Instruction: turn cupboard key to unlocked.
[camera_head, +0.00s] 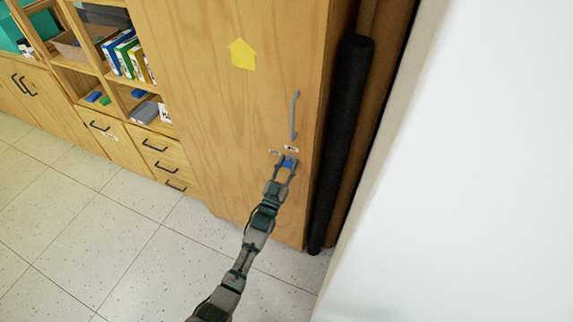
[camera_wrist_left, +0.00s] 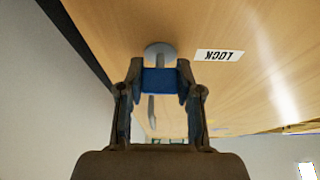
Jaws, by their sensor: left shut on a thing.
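The wooden cupboard door (camera_head: 232,120) stands tall and shut in front of me, with a grey vertical handle (camera_head: 294,115) near its right edge. The cupboard key has a blue head (camera_wrist_left: 161,80), which also shows small in the head view (camera_head: 289,161). It sits at a round grey lock plate (camera_wrist_left: 160,52) on the door. My left gripper (camera_head: 285,166) is shut on the blue key head, one finger on each side, in the left wrist view (camera_wrist_left: 161,85) too. A white label reading LOCK (camera_wrist_left: 219,55) is beside the lock plate. My right gripper is in neither view.
Shelves with binders (camera_head: 128,55) and drawers (camera_head: 160,155) stand to the left. A long black roll (camera_head: 342,145) leans right of the cupboard, near a white wall (camera_head: 470,170). The tiled floor (camera_head: 90,240) is clear.

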